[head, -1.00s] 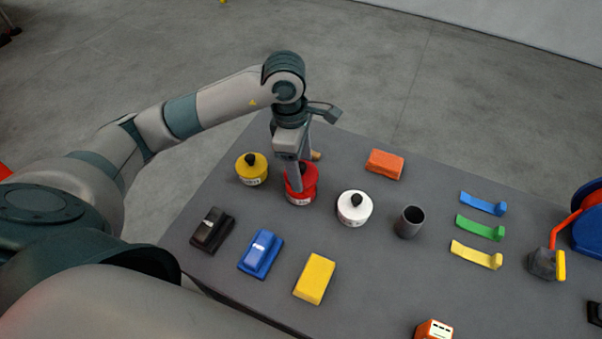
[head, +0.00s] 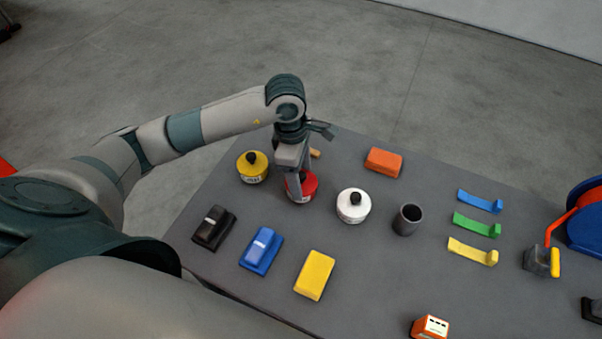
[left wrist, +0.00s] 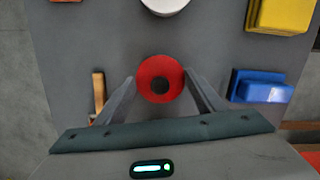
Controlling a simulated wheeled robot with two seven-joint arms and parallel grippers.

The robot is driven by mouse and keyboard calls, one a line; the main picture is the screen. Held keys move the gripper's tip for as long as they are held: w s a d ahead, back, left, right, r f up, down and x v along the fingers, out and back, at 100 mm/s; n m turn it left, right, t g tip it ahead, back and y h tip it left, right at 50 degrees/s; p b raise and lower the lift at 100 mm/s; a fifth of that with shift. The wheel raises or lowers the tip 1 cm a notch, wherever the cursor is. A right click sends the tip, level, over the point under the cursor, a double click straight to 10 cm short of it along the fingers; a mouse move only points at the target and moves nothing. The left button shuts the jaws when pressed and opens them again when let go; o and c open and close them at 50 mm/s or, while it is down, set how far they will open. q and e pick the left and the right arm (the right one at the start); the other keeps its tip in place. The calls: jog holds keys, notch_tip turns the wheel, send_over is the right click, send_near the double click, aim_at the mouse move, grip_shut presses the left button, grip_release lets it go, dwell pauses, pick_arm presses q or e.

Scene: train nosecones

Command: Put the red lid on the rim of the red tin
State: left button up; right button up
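The red tin (head: 297,200) stands on the grey table between the yellow and white tins. The red lid (head: 309,183), with a dark knob in the middle, sits low over the tin's top. In the left wrist view the lid (left wrist: 147,72) is a round red disc that hides the tin below it. My left gripper (head: 297,186) points down over the tin. Its two fingers lie at opposite sides of the lid's edge and seem shut on it. The line between lid and rim is partly hidden by the front finger. My right gripper is not in view.
The yellow tin (head: 252,172) is close on the left and the white tin (head: 352,210) close on the right. A grey cup (head: 408,220), an orange block (head: 384,162), a blue block (head: 262,252) and a yellow block (head: 315,276) stand around. Free table lies between them.

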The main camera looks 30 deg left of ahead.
pick_arm(q)
jog(key=o, duration=0.4)
jog(key=shift+c, duration=0.2)
jog(key=shift+r, duration=0.15)
jog(key=shift+r+p, duration=0.15)
jog(key=shift+p, duration=0.15)
jog(key=shift+w+r+b, duration=0.1)
jog(key=shift+r+b, duration=0.15)
jog(key=shift+b, duration=0.1)
notch_tip(320, 180, up, 11)
jog(key=a+b, duration=0.1)
jog(key=b, duration=0.3)
jog(key=shift+s+a, duration=0.2)
jog(key=shift+s, duration=0.1)
